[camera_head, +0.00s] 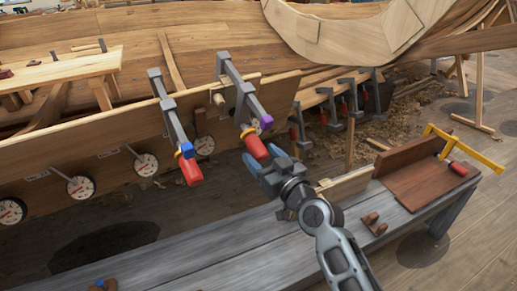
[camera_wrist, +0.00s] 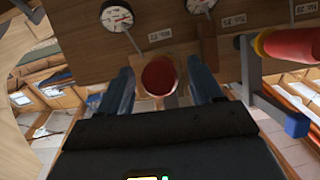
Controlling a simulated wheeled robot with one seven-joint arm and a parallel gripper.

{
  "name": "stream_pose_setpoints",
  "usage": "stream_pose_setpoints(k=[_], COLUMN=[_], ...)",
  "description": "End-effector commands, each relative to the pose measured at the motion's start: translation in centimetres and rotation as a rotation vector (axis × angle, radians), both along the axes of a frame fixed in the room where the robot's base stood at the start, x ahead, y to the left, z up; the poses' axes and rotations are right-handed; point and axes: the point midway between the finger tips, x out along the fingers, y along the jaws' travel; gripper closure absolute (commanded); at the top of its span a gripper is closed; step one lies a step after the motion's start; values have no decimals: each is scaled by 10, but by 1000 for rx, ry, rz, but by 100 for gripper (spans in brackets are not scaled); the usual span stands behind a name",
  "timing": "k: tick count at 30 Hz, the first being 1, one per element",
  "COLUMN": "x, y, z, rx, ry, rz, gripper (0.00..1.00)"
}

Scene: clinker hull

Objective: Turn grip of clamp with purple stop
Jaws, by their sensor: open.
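The clamp with the purple stop (camera_head: 265,122) sits over the plank's upper edge, its grey bar sloping down. Its red grip (camera_head: 256,148) hangs at the lower end below a yellow collar. My gripper (camera_head: 265,159) is just below this grip, with its blue fingers apart. In the wrist view, the round end of the red grip (camera_wrist: 160,75) shows between my two open fingers, with a gap visible on either side. The purple stop cannot be made out in the wrist view.
A neighbouring clamp with a blue stop (camera_head: 187,150) and red grip (camera_head: 191,173) is close on the left; its blue stop is at right in the wrist view (camera_wrist: 296,125). Several dial gauges (camera_head: 146,165) hang along the plank (camera_head: 60,160). A grey bench (camera_head: 190,255) lies below.

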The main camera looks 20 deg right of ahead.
Motion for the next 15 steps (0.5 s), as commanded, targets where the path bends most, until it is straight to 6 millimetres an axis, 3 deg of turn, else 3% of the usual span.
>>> stream_pose_setpoints(k=[6,15], x=[20,22], y=[3,3], z=[0,0], rx=[0,1], ry=[0,0], rz=[1,0], gripper=[35,35])
